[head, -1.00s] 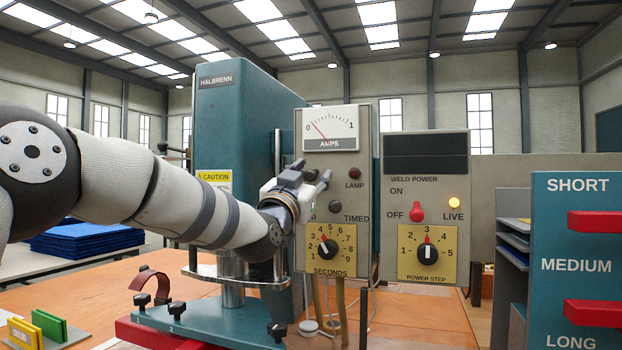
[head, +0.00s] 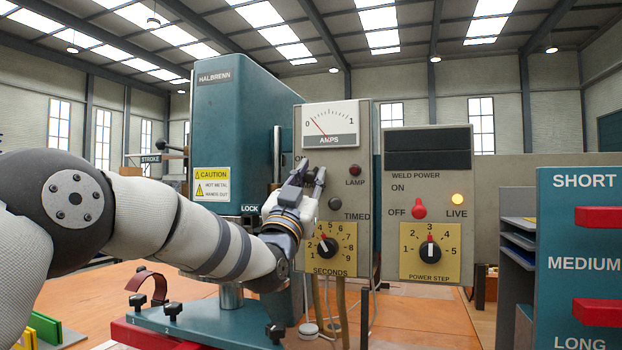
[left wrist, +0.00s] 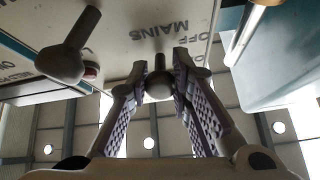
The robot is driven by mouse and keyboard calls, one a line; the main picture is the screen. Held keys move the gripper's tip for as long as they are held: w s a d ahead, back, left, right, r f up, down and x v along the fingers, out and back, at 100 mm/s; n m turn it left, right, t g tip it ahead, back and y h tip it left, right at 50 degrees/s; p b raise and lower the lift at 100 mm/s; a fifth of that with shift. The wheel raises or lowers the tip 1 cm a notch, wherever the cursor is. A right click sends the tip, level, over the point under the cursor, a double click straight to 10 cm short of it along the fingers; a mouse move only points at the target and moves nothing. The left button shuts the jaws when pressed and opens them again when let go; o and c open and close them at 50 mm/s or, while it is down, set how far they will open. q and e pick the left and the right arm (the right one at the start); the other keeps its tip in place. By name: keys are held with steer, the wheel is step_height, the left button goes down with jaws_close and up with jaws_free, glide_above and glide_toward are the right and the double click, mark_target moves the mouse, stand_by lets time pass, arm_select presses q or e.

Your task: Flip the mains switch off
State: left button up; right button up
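The mains switch is a short dark lever with a ball end (left wrist: 158,84). It stands out from the grey control panel (head: 366,245), beside the upside-down OFF and MAINS lettering in the left wrist view. My left gripper (left wrist: 159,75) has one ridged finger on each side of the lever, close against its ball end. It appears shut on it, though the contact itself is hard to see. My right gripper is in neither view.
A TIMED knob (head: 335,203) and a lamp (head: 355,170) are close to the right of my gripper. A SECONDS dial (head: 327,246) is below. The teal press (head: 232,130) stands left. A red weld power switch (head: 419,208) is on another box at right.

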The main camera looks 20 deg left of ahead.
arm_select(q)
steer(key=o, duration=0.4)
steer(key=shift+w+f, duration=0.1)
steer(key=shift+f, duration=0.05)
steer(key=v, duration=1.2)
